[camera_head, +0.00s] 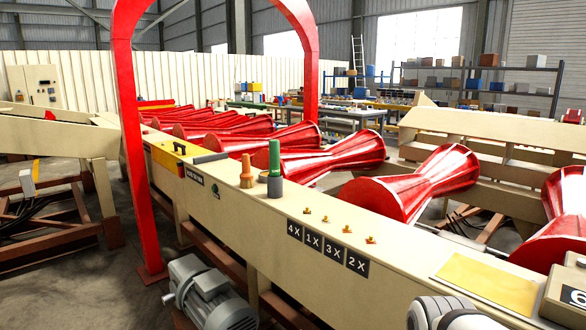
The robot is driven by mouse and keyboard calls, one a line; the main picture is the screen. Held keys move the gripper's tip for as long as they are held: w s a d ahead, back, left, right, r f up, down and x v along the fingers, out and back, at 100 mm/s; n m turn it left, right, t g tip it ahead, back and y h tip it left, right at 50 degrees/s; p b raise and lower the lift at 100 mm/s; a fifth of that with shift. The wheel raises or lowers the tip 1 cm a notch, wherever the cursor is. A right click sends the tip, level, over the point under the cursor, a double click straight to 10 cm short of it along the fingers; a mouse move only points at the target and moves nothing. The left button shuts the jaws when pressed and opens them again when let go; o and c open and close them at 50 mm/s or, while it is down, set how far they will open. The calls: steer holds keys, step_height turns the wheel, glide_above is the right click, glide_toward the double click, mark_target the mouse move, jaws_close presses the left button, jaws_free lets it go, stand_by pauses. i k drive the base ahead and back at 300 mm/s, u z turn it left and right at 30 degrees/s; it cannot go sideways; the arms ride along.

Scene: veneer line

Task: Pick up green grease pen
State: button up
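The green grease pen (274,158) appears as a green upright cylinder on the cream top edge of the roller conveyor. A dark grey cylindrical piece (274,187) is at its lower end; I cannot tell whether this is a holder or part of the pen. A brush-like item (247,172) with an orange-brown body stands close to its left. Nothing grips the pen. White rounded parts of what looks like my own arm show at the bottom edge, right of centre, well away from the pen. My gripper's fingers do not show.
The cream conveyor beam (250,215) carries several small brass fittings and a label plate (327,248). Red tapered rollers (415,185) lie behind the pen. A red arch (132,130) rises at left. A black bar (210,158) lies left of the brush. A grey motor (208,294) sits below.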

mark_target(273, 145)
steer(key=z, duration=3.25)
steer(key=k, duration=2.3)
steer(key=u, duration=2.15)
steer(key=i, duration=0.95)
steer(key=z, duration=0.05)
